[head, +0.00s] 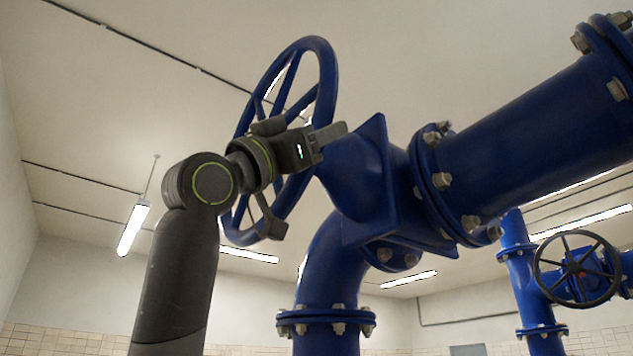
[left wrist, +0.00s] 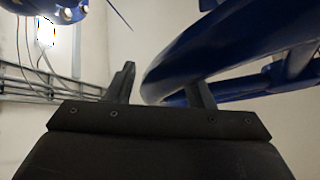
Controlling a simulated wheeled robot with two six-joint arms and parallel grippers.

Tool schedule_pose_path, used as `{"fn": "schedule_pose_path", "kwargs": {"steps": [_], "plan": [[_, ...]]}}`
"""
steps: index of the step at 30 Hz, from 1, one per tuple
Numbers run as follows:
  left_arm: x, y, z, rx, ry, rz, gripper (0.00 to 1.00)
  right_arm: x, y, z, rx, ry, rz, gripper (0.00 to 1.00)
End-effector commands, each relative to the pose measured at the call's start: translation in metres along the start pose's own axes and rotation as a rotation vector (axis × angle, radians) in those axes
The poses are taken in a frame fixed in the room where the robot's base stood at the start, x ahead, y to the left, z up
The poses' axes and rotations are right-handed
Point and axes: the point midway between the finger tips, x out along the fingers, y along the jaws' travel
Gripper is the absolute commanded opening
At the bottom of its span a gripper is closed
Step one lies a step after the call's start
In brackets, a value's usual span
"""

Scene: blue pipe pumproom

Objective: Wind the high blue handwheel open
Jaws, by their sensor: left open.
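The high blue handwheel (head: 328,75) stands steeply tilted at upper centre in the head view, on the blue valve body (head: 352,180). My left gripper (head: 328,137) is in front of the wheel and covers part of its rim and spokes. Its visible finger points right, towards the valve body. In the left wrist view the blue rim (left wrist: 235,45) crosses close to the fingers of my open left gripper (left wrist: 163,88). The rim's near end shows between the fingers, and the right fingertip seems hidden by it. I cannot tell whether they touch. My right gripper is not in view.
A thick blue pipe (head: 540,135) with bolted flanges runs to the upper right. A blue pipe elbow (head: 330,260) goes down below the valve. A smaller dark handwheel (head: 577,269) is at the lower right. Open room lies left of my arm.

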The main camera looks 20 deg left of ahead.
Motion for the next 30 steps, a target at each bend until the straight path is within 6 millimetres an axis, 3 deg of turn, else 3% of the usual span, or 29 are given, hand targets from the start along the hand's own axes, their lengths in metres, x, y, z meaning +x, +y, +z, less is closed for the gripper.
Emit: {"fn": "schedule_pose_path", "kwargs": {"steps": [8, 19, 30], "plan": [[0.001, 0.000, 0.001, 0.000, -0.001, 0.000, 0.48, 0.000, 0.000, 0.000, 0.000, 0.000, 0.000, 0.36], [0.001, 0.000, 0.001, -0.001, -0.001, 0.001, 0.01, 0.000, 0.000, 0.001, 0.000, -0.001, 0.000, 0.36], [-0.002, 0.006, -0.010, -0.020, -0.004, -0.013, 0.00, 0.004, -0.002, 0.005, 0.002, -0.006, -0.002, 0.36]]}}
